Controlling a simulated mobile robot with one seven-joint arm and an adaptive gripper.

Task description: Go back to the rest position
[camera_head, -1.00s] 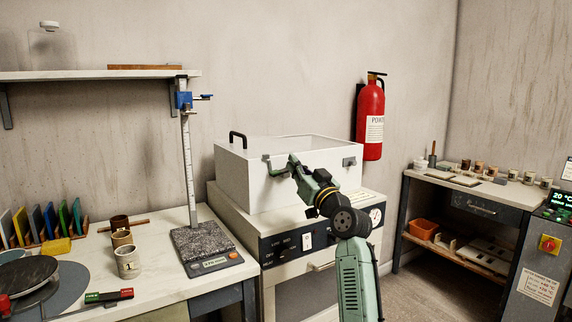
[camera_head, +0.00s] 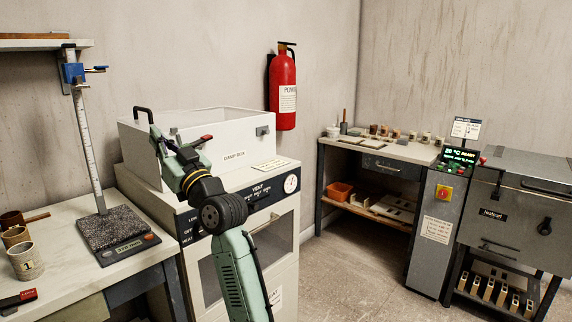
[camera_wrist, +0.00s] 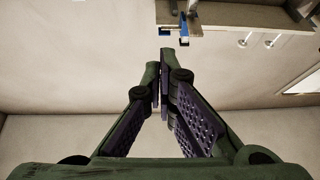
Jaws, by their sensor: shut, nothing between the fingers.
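My gripper (camera_head: 156,134) is shut and empty. In the head view it is raised in front of the white damp box (camera_head: 236,138), pointing up and to the left. It overlaps the box's front wall in the picture; I cannot tell whether it touches it. In the wrist view my gripper's fingers (camera_wrist: 163,65) come together with nothing between them. Behind them is mostly bare wall. My arm rises from the bottom of the head view.
The damp box stands on a cabinet with a gauge (camera_head: 290,184). At left is a table with a granite-based height stand (camera_head: 112,228) and a numbered cup (camera_head: 26,262). A grey kiln (camera_head: 515,200) stands at right. A fire extinguisher (camera_head: 283,90) hangs behind. Floor is free at centre right.

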